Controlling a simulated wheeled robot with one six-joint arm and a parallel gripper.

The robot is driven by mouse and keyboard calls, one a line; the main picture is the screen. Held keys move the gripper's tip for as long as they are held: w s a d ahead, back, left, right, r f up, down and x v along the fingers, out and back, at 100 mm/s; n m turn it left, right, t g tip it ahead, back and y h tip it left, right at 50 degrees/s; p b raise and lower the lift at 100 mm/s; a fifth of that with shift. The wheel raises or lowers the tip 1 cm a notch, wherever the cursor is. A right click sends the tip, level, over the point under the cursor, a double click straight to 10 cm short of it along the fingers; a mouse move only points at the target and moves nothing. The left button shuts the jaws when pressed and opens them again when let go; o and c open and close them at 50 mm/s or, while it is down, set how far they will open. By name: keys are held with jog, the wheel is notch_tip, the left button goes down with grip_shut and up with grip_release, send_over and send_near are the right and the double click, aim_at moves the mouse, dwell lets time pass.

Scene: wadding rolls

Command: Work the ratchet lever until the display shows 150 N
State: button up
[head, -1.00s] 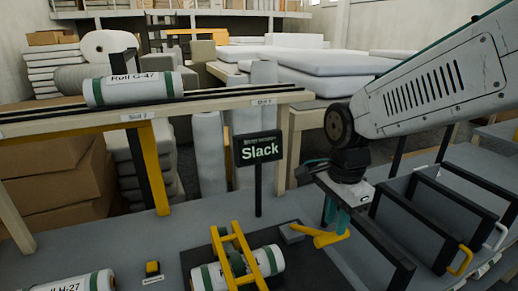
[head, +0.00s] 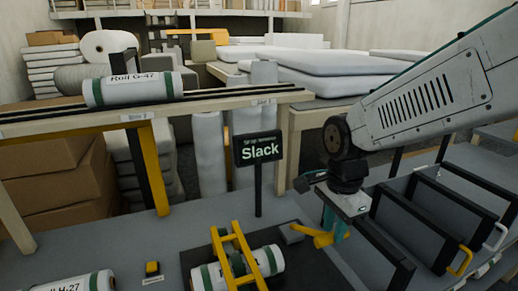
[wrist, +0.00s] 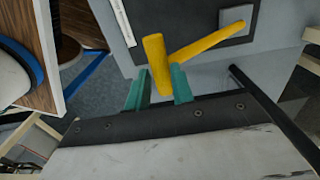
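The display (head: 258,149) on a black post reads "Slack". The yellow ratchet lever (head: 319,238) sticks out from a grey block (head: 291,233) and has a crossbar handle at its end. In the wrist view the crossbar handle (wrist: 156,60) reaches down between my teal fingertips. My gripper (head: 336,222) is at the right end of the lever, pointing down; it also shows in the wrist view (wrist: 159,86). The fingers stand apart, one on each side of the handle, with little room. A yellow frame (head: 238,250) straddles a white roll with green bands (head: 270,261).
A roll marked G-47 (head: 130,89) lies on the raised rail shelf; a roll marked H-27 (head: 70,283) is at lower left. A small yellow-black button box (head: 152,268) stands on the bench. Black frames (head: 440,225) stand to the right of my gripper.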

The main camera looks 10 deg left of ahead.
jog(key=shift+f, duration=0.5)
notch_tip(320, 180, down, 7)
jog(key=s+d, duration=0.1)
jog(key=s, duration=0.1)
jog(key=shift+s+d, duration=0.35)
jog(key=shift+d, duration=0.05)
dwell(0.3)
jog(key=shift+w+a+r, duration=0.3)
jog(key=shift+w+r, duration=0.15)
jog(key=shift+r, duration=1.25)
jog(key=shift+w+a+r, duration=0.3)
jog(key=shift+w+r, duration=0.15)
jog(key=shift+r, duration=1.2)
jog(key=shift+w+a+r, duration=0.3)
jog(key=shift+w+r, duration=0.15)
jog(key=shift+r, duration=1.25)
jog(key=shift+f, duration=0.15)
